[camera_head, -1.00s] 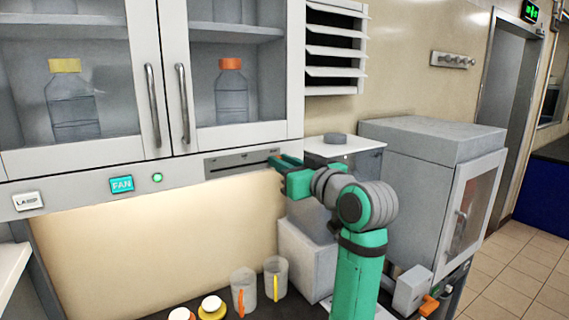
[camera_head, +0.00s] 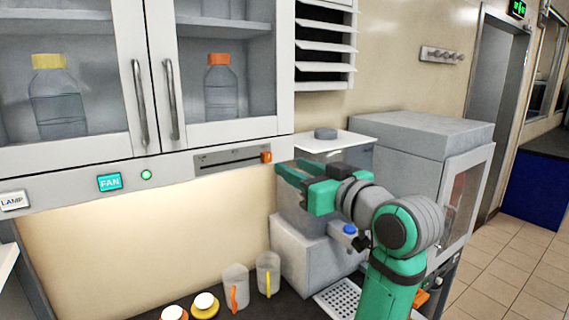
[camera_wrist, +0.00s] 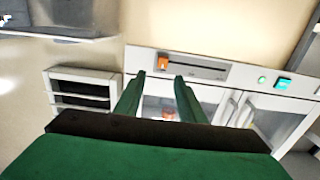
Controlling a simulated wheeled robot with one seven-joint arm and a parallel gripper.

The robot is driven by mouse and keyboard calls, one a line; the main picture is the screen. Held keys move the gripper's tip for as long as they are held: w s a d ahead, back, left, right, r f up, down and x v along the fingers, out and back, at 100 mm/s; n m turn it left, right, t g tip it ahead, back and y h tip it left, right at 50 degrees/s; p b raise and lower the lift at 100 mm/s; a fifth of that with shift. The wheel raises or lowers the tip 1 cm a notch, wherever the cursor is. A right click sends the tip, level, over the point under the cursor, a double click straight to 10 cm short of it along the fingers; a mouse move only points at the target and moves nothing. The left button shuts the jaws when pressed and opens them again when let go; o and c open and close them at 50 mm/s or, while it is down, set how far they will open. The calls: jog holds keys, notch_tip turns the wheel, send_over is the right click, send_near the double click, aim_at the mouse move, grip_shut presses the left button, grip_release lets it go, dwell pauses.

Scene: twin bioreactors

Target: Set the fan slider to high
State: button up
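The fan slider is a dark horizontal slot (camera_head: 225,158) in the grey panel under the wall cabinet. Its orange knob (camera_head: 266,156) is at the right end of the slot in the head view. In the wrist view, which looks turned over, the knob (camera_wrist: 163,62) is at the slot's left end. My gripper (camera_head: 286,171) is just right of and below the knob in the head view, apart from it. In the wrist view its two green fingers (camera_wrist: 160,76) are spread with nothing between them, and the knob shows beyond their tips.
A teal FAN button (camera_head: 109,182) and a lit green lamp (camera_head: 146,175) are left of the slot, with a LAMP button (camera_head: 13,201) farther left. Cabinet doors with long handles (camera_head: 172,98) are above. A grey boxy appliance (camera_head: 425,135) stands right of my arm.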

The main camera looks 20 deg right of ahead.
jog(key=shift+v, duration=1.1)
jog(key=shift+f, duration=0.1)
